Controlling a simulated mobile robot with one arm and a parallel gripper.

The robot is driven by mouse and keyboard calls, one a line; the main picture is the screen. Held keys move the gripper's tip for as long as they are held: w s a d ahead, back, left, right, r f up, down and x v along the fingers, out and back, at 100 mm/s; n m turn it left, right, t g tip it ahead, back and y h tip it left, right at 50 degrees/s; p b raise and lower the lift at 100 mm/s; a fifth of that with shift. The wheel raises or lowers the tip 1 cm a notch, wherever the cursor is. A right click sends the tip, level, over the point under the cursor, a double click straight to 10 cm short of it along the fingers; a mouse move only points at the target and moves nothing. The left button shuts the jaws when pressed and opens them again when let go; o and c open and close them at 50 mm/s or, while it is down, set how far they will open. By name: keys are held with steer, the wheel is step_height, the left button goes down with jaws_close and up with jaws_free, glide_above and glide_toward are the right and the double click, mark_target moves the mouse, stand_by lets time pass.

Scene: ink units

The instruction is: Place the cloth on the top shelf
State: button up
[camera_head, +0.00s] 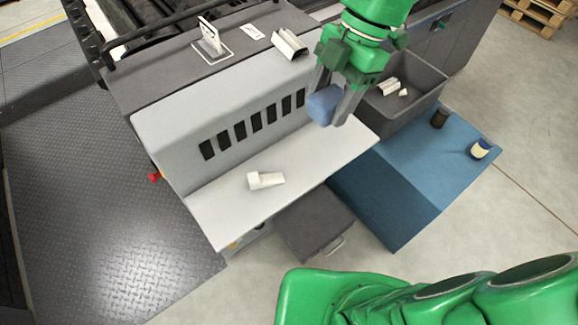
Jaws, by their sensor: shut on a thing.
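My gripper (335,106) hangs at the end of the green arm, upper middle of the head view. It is shut on a blue cloth (322,104), which looks like a folded block between the grey fingers. The cloth is over the right end of the light lower shelf (300,165); I cannot tell whether it touches it. The grey top shelf (160,72) is the higher, darker surface behind the slotted front panel, to the left of the gripper. The gripper partly hides the shelf's right end.
On the top shelf are an upright white card on a stand (211,38), a flat label (254,33) and a pale channel-shaped piece (290,45). A white piece (265,180) lies on the lower shelf. A grey bin (425,80) and a blue table (410,165) stand right.

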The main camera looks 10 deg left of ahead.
step_height(320, 180, down, 22)
glide_above(296, 163)
steer(key=d, duration=0.1)
steer(key=f, duration=0.9)
steer(key=shift+d, duration=0.2)
steer(key=shift+w+a+f, duration=0.15)
steer(key=shift+w+f, duration=0.3)
steer(key=shift+f, duration=1.75)
steer(key=shift+f, duration=0.15)
steer(key=o, duration=1)
